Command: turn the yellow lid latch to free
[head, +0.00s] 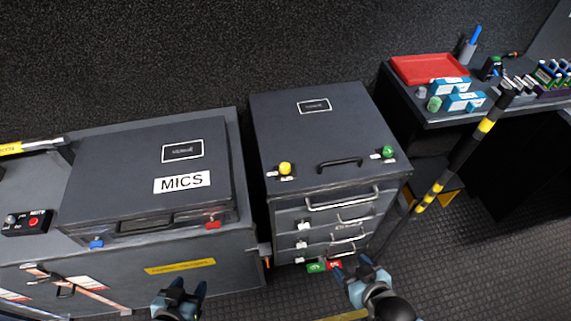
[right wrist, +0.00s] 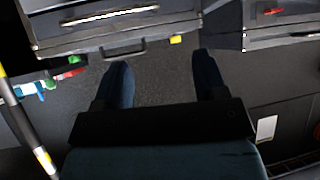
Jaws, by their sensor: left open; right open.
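The yellow lid latch (head: 285,168) is a round knob at the front left of the dark lid (head: 300,125) on the drawer cabinet. A small metal piece sits beside it. In the right wrist view, a small yellow patch (right wrist: 176,40) at the cabinet's edge appears to be this latch. My right gripper (head: 352,264) is open and empty in front of the drawers, to the right of the latch and apart from it; it also shows in the right wrist view (right wrist: 160,60). My left gripper (head: 181,288) is open and empty in front of the MICS case's bench.
A green latch (head: 388,152) and a black handle (head: 340,163) are on the same lid. Drawer handles (head: 342,200) stick out at the front. The MICS case (head: 145,170) stands left. A striped pole (head: 462,153) and a table with a red tray (head: 428,69) are right.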

